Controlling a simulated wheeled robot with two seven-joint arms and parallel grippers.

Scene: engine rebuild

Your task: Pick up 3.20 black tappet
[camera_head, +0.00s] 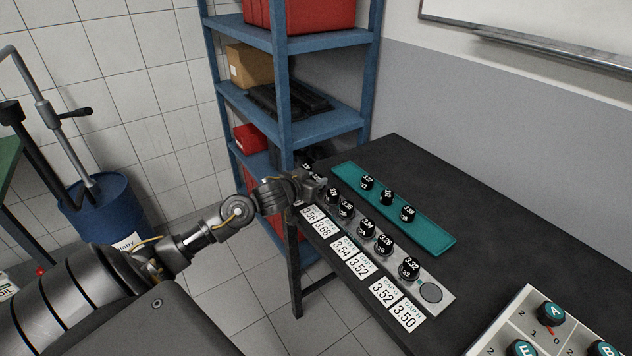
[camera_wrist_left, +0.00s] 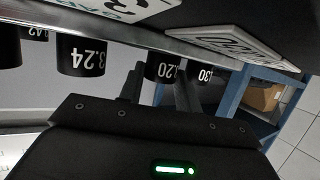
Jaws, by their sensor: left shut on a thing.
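The 3.20 black tappet (camera_wrist_left: 163,69) is a small black cylinder with white figures, seen upside down in the left wrist view; its label reads ".20". It sits between the two fingers of my left gripper (camera_wrist_left: 165,92), which is shut on it. In the head view my left gripper (camera_head: 312,187) is at the far end of the tappet row, and I cannot make out the held tappet there. Whether it is clear of the tray I cannot tell. My right gripper is not in view.
A tappet marked 3.24 (camera_wrist_left: 82,56) and one ending in 30 (camera_wrist_left: 200,73) flank the gripper closely. Several more stand along the grey tray (camera_head: 431,292). A teal strip (camera_head: 425,231) carries three tappets. A blue shelf (camera_head: 330,124) stands behind the dark table (camera_head: 480,190).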

